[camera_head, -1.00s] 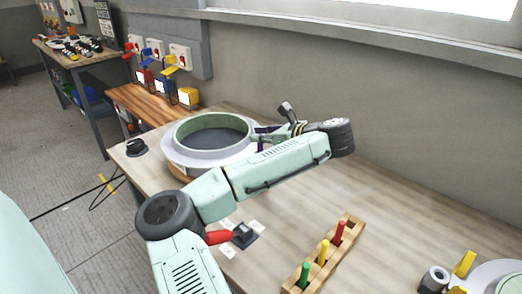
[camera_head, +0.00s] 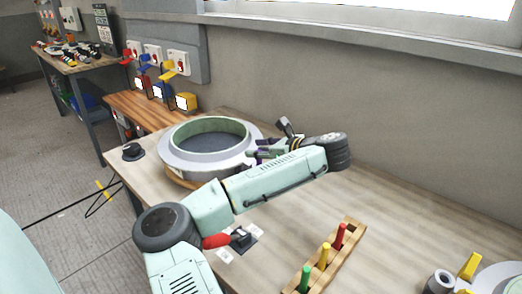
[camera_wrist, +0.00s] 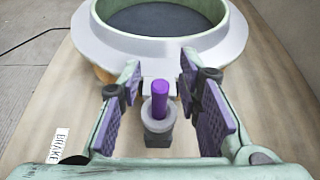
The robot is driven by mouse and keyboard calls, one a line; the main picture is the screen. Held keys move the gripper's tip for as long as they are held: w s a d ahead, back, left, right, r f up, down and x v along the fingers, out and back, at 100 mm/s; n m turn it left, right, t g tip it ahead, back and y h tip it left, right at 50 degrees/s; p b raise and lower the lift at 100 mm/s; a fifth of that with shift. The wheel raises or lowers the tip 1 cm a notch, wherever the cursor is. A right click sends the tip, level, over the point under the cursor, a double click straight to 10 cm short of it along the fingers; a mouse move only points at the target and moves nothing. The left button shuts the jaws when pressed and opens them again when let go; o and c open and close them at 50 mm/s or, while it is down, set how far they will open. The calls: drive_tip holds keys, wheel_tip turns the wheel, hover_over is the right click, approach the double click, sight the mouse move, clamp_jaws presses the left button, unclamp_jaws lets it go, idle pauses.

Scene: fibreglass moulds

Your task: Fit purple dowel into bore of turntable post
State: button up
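The purple dowel (camera_wrist: 160,95) stands upright in the round grey collar of the turntable post (camera_wrist: 158,119) in the wrist view, with its upper part showing above the collar. How deep it sits is hidden. My gripper (camera_wrist: 160,72) is open. Its two purple-padded fingers stand apart on either side of the dowel and post, with clear gaps to both. The turntable (camera_wrist: 150,48), a pale ring with a green inner wall, lies just beyond; it also shows in the head view (camera_head: 180,160). In the head view my gripper (camera_head: 262,152) is at the turntable's right edge, and the dowel is hard to make out.
A red-handled lever (camera_head: 216,241) stands in front of the turntable, and a BRAKE label (camera_wrist: 58,146) is at the lower left of the wrist view. A wooden rack (camera_head: 318,270) holds green, yellow and red pegs. A black knob (camera_head: 132,150) is left of the turntable.

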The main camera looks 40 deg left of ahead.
drive_tip(key=w+b+v, duration=0.1)
drive_tip(key=b+v, duration=0.1)
drive_tip(key=v, duration=1)
drive_tip(key=shift+s, duration=0.45)
